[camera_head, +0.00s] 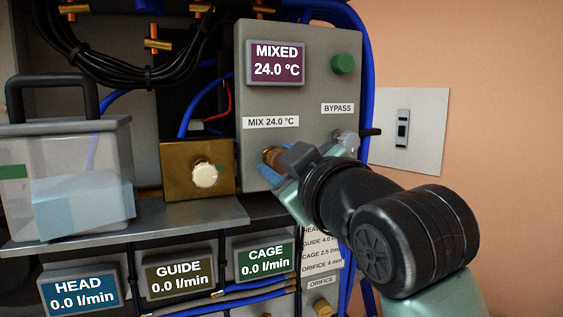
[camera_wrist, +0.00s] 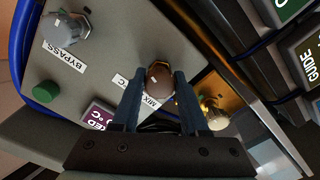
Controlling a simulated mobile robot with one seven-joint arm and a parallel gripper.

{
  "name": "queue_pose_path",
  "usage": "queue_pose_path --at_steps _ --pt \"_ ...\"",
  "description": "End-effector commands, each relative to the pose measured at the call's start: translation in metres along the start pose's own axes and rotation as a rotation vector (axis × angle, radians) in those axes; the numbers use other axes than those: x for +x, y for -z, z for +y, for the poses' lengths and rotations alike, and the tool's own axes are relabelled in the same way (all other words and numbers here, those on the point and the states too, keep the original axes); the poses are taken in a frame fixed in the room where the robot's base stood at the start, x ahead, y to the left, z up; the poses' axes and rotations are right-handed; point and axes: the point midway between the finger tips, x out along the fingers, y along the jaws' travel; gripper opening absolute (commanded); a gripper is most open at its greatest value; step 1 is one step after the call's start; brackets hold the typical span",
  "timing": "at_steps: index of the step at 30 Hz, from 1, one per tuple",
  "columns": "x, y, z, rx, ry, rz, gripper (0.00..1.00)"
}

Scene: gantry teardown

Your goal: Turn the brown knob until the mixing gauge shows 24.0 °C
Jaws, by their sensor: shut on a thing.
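The brown knob (camera_head: 272,156) is on the grey panel (camera_head: 305,97), under the label "MIX 24.0 °C". In the wrist view the brown knob (camera_wrist: 159,80) sits between the two blue fingers of my gripper (camera_wrist: 157,92). My gripper (camera_head: 280,170) is shut on it, and the fingers hide part of its sides in the head view. The mixing gauge (camera_head: 276,63) at the top of the panel has a purple screen and reads "MIXED 24.0 °C".
A bypass knob (camera_head: 345,143) with a dark lever and a green button (camera_head: 344,64) are on the same panel. A brass box with a cream knob (camera_head: 205,175) stands left. HEAD (camera_head: 78,291), GUIDE (camera_head: 180,279) and CAGE (camera_head: 265,258) gauges read 0.0 l/min. A clear bin (camera_head: 65,180) stands far left.

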Motion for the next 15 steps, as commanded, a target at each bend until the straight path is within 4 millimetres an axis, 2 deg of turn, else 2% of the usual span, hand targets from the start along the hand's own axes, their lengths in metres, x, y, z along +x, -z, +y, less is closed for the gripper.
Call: queue_pose_path --at_steps 1,2,6,15 --pt "0.0001 -0.0005 -0.0002 0.001 0.001 -0.002 0.0" --pt "0.0001 -0.0006 -0.0002 0.001 0.001 -0.002 0.47" --pt "0.0 -0.0005 -0.0001 0.001 0.0 -0.001 0.73" --pt "-0.0008 -0.0004 -0.0001 0.001 0.0 0.0 0.74"
